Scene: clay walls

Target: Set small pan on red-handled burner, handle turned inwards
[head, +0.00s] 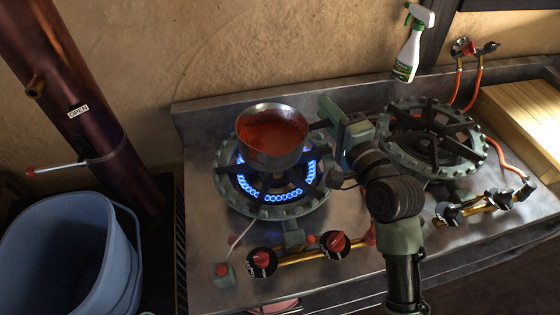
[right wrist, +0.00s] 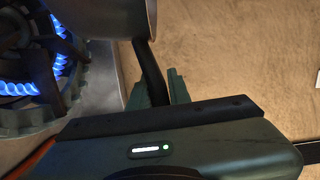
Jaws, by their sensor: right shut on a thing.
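The small pan (head: 271,150) is metal and holds red sauce. It appears over the back part of the left burner (head: 225,190), which is lit with blue flames and has red knobs (head: 261,259) in front. I cannot tell whether the pan touches the grate. Its dark handle points right, towards the other burner. My right gripper (head: 330,122) is shut on that handle (right wrist: 150,68), which also shows between the fingers in the right wrist view. The pan's side (right wrist: 115,18) shows there at the top, with the burner (right wrist: 72,95) at left. My left gripper is out of view.
The right burner (head: 480,153) is unlit and empty, with black knobs (head: 448,213). A spray bottle (head: 409,55) stands behind the stove. A blue bucket (head: 70,255) and a dark red pipe (head: 75,90) are at left. Orange hoses (head: 459,85) run at right.

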